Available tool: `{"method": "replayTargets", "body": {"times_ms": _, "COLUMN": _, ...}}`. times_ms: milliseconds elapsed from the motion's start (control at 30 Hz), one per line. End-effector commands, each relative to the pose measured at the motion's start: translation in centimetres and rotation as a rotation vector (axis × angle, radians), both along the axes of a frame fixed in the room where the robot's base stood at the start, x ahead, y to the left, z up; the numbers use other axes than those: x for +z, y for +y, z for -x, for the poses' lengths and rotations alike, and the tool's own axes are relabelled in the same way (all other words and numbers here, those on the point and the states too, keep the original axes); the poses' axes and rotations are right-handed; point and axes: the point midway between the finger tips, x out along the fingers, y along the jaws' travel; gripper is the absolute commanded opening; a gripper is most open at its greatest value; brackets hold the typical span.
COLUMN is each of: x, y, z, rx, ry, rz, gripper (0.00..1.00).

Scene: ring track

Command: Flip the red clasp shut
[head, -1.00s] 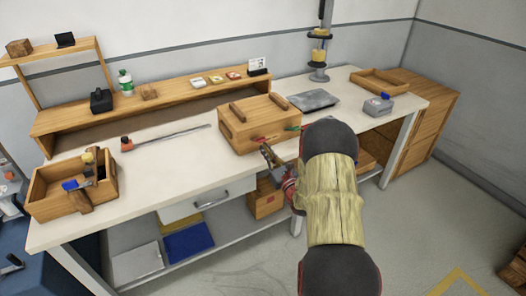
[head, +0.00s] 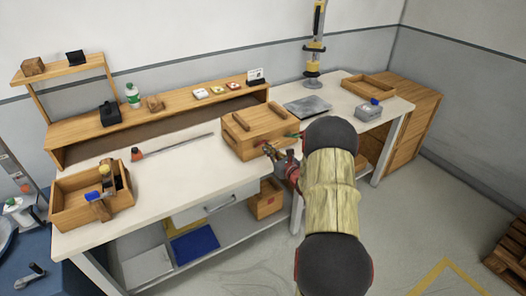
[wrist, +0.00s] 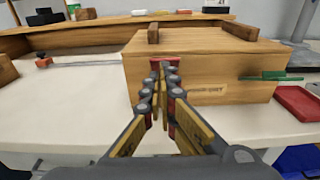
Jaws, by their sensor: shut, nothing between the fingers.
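A wooden box (head: 240,146) with two bars on its lid stands on the bench; it fills the middle of the wrist view (wrist: 215,97). The red clasp (wrist: 167,59) shows as a short red strip at the upper front edge of the box, just beyond my fingertips. My gripper (wrist: 164,68) is shut and empty, its tips at the clasp; I cannot tell whether they touch it. In the head view my gripper (head: 270,149) is at the box's front face, and it largely hides the clasp there. A green clasp (wrist: 278,76) sits further right on the front.
A red object (wrist: 299,102) lies right of the box. An open wooden crate (head: 72,212) with tools stands at the bench's left end. A grey plate (head: 308,106) lies behind the box. The bench top (head: 165,175) left of the box is mostly clear.

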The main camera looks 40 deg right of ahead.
Motion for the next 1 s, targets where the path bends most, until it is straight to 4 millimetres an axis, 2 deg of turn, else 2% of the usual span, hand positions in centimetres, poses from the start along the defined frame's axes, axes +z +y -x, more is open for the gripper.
{"method": "replayTargets", "body": {"times_ms": 33, "x": 1.3, "y": -0.4, "z": -0.2, "rx": 0.000, "ry": 0.033, "rz": -0.005, "gripper": 0.00}}
{"method": "replayTargets", "body": {"times_ms": 100, "x": 1.8, "y": -0.7, "z": -0.5, "rx": 0.001, "ry": 0.084, "rz": -0.017, "gripper": 0.00}}
{"method": "replayTargets", "body": {"times_ms": 600, "x": 4.5, "y": -1.3, "z": -3.0, "rx": 0.000, "ry": 0.440, "rz": -0.103, "gripper": 0.00}}
{"method": "replayTargets", "body": {"times_ms": 767, "x": 4.8, "y": -1.5, "z": -3.8, "rx": 0.000, "ry": 0.539, "rz": -0.127, "gripper": 0.00}}
{"method": "replayTargets", "body": {"times_ms": 1000, "x": 4.0, "y": -1.5, "z": -3.7, "rx": -0.001, "ry": 0.541, "rz": -0.131, "gripper": 0.00}}
